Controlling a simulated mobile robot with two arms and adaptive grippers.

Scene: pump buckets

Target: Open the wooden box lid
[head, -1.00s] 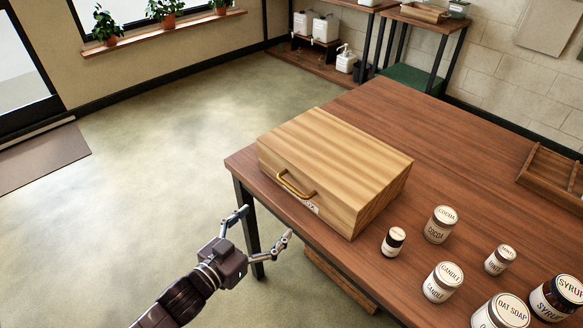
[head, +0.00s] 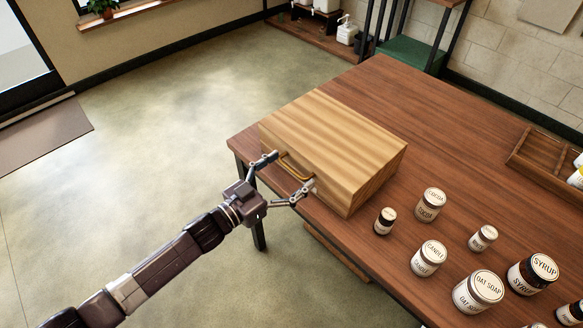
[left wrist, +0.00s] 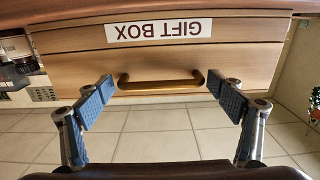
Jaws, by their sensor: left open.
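The wooden box (head: 335,140) sits shut near the left corner of the table. Its brass handle (head: 292,167) is on the front face. In the left wrist view the box front (left wrist: 60,68) carries a "GIFT BOX" label (left wrist: 160,30), seen upside down, and the handle (left wrist: 160,84) lies between my fingers. My left gripper (head: 287,174) is open in front of the handle, with one finger towards each end of it. In the left wrist view my left gripper (left wrist: 165,97) shows blue finger pads apart, with nothing held. My right gripper is not in view.
The wooden table (head: 440,130) has several labelled jars right of the box, the nearest a small dark-bodied jar (head: 385,221). A wooden tray (head: 540,155) stands at the right edge. The floor left of the table is clear.

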